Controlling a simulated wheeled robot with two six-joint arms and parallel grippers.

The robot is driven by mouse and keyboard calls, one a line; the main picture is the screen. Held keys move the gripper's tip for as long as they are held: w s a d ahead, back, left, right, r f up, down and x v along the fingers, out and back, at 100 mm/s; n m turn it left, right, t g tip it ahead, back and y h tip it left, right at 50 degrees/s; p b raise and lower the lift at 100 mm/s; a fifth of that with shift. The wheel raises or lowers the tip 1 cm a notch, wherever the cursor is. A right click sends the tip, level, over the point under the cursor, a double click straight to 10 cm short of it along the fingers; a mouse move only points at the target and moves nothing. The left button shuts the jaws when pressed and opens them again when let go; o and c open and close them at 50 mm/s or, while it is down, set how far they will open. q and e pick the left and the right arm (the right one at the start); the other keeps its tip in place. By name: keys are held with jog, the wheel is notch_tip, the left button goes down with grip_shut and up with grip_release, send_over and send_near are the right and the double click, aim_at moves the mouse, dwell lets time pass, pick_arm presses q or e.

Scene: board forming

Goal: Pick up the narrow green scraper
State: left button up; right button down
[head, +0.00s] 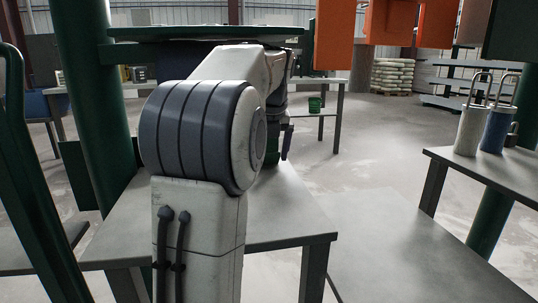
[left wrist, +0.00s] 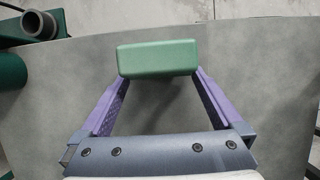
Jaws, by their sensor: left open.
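A green block-shaped piece (left wrist: 157,58), which I take to be the narrow green scraper, stands out over the grey table top in the left wrist view. My left gripper (left wrist: 158,76) is open, with its two purple fingers at either side of the green piece's near edge. I cannot tell whether the fingers touch it. My right gripper is not in view.
The grey table (head: 290,205) is clear on its right side. A green post (head: 88,90) stands at the left. A grey tube on a dark green part (left wrist: 38,25) is at the upper left of the wrist view. A side table (head: 500,172) holds two canisters (head: 482,130).

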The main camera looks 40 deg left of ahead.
pick_arm(q)
jog(key=w+a, duration=0.2)
jog(key=shift+w+a+f, duration=0.15)
jog(key=shift+a+f, duration=0.15)
jog(key=shift+a, duration=0.1)
jog(key=shift+f+b, duration=0.3)
jog(key=shift+b, duration=0.25)
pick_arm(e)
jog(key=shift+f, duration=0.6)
pick_arm(q)
jog(key=c, duration=1.1)
jog(key=shift+w+a+r+p, duration=0.2)
jog(key=shift+w+a+p, duration=0.2)
jog(key=shift+a+p, duration=0.25)
jog(key=shift+w+a+p, duration=0.15)
jog(key=shift+w+p, duration=0.3)
jog(key=shift+p, duration=0.05)
jog(key=shift+w+f, duration=0.1)
jog(key=shift+w, duration=0.05)
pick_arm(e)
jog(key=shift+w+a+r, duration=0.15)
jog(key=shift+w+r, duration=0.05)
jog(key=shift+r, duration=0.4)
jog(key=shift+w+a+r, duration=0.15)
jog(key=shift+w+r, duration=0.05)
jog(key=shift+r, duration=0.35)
